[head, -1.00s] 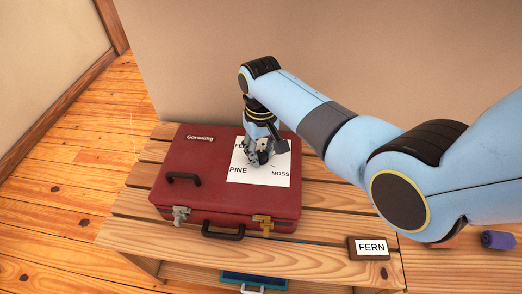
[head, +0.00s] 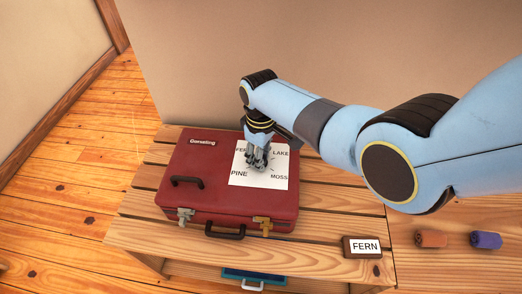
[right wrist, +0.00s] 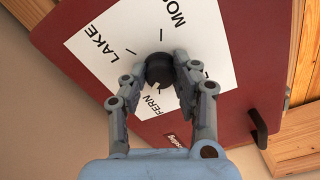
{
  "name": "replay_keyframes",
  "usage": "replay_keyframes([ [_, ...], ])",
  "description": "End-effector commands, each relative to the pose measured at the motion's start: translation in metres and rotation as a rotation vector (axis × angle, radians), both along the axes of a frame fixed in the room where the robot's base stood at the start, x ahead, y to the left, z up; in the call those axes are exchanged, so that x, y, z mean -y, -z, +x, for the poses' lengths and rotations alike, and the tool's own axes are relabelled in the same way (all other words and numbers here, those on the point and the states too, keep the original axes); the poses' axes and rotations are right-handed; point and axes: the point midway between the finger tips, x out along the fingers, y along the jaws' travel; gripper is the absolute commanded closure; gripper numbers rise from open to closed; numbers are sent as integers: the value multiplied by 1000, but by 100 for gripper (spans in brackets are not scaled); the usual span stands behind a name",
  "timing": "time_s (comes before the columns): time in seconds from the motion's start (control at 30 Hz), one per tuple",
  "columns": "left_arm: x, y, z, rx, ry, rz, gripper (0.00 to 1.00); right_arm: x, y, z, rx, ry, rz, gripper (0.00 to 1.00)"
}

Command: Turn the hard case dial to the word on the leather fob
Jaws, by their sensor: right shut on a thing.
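The red hard case (head: 210,160) lies shut on a slatted wooden bench. A white card (head: 260,182) on its lid bears FERN, LAKE, MOSS and PINE. My right gripper (head: 257,166) points down at the card's middle and hides the dial in the head view. In the right wrist view, the dial is a round black knob (right wrist: 160,70), and my right gripper (right wrist: 160,75) is shut on it from both sides. A pale mark on the knob faces FERN. PINE is hidden there. The leather fob (head: 363,248) reads FERN and lies on the bench. My left gripper is not in view.
Two small rolls, one orange (head: 431,239) and one purple (head: 486,240), lie at the right. The case has a black handle (head: 225,231) and two latches at its front. A blue object (head: 255,276) sits under the bench top.

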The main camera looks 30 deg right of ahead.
Motion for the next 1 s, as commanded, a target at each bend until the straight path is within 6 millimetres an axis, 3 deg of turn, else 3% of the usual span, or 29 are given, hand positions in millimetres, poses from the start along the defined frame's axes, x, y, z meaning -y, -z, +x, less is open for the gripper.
replay_keyframes([
  [0.5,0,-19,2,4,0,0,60,-1,-1,0,0,-403,1,100],
  [1.0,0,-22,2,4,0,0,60,-1,1,0,0,-525,2,100],
])
